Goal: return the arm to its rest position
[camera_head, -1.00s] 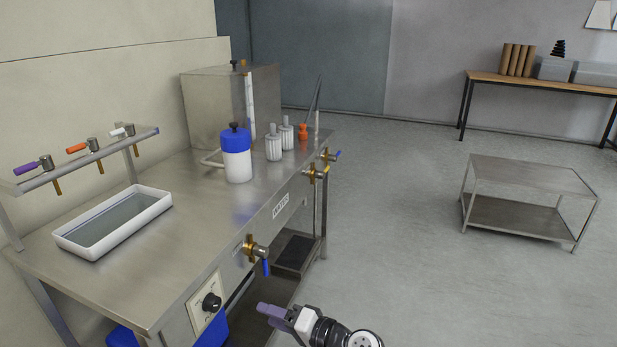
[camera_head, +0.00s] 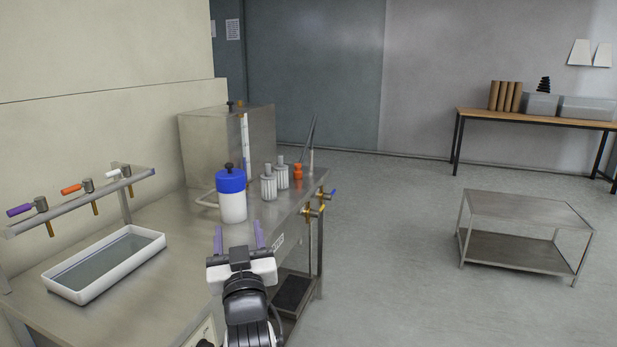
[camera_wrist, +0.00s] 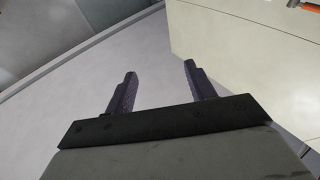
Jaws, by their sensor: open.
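My gripper (camera_head: 239,240) is raised in front of the steel bench at the lower middle of the head view. Its two purple fingers are spread apart with nothing between them. In the wrist view, the fingers (camera_wrist: 158,90) are also apart and empty, with pale floor and a cream wall panel behind them. In the head view, my wrist and forearm hide part of the bench's front edge and its front panel. The gripper touches nothing that I can see.
The steel bench (camera_head: 150,292) holds a white tray (camera_head: 70,288), a blue-lidded white container (camera_head: 232,205), ribbed jars (camera_head: 268,188), an orange piece (camera_head: 297,172) and a steel box (camera_head: 205,140). A low steel table (camera_head: 525,210) stands right. Floor between is clear.

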